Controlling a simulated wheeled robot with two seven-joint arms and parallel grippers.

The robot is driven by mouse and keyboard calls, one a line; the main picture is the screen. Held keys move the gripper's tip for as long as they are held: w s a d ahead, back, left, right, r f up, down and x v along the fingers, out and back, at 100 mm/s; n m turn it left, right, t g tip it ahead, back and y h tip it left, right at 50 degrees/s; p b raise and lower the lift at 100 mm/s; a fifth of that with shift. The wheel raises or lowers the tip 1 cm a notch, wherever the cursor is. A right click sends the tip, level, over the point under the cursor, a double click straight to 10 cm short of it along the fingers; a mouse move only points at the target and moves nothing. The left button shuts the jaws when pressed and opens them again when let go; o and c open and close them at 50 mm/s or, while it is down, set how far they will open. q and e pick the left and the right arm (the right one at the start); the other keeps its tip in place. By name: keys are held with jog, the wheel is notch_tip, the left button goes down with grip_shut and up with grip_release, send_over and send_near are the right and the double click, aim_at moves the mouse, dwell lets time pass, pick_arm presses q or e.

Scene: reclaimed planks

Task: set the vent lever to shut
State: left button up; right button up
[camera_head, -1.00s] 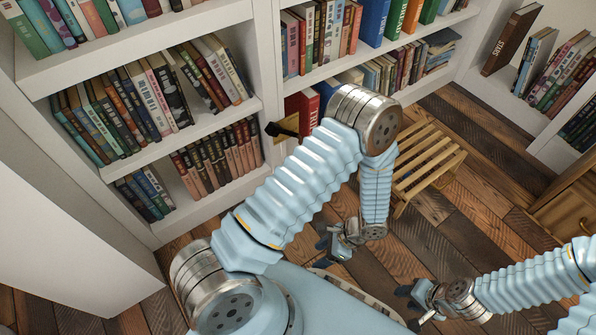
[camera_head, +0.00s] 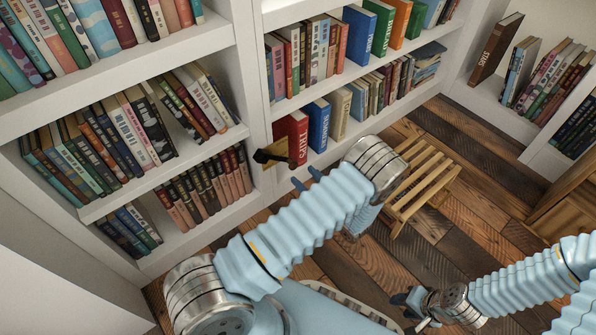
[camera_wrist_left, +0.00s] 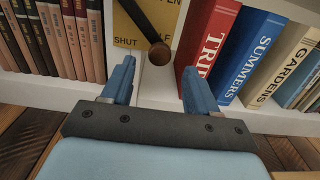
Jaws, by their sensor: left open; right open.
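The vent lever (camera_wrist_left: 145,28) is a dark arm ending in a round brown knob, mounted on a yellow plate (camera_wrist_left: 126,27). The plate reads SHUT at its lower left and has a partly hidden word, ending in EN, at upper right. The knob points down and to the right, away from the SHUT word. In the head view the lever (camera_head: 277,158) shows dark on the shelf upright. My left gripper (camera_wrist_left: 156,80) is open and empty, its blue fingers just below the knob, apart from it. My right gripper (camera_head: 408,311) is open and empty, low at the right.
A red book (camera_wrist_left: 207,42) and a blue book (camera_wrist_left: 248,52) stand right of the lever; several pink and dark books (camera_wrist_left: 62,40) stand left. A slatted wooden stool (camera_head: 425,185) is on the plank floor, right of my left arm.

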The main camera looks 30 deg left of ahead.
aim_at(295, 168)
pick_arm(q)
jog(key=shift+x, duration=1.95)
grip_shut()
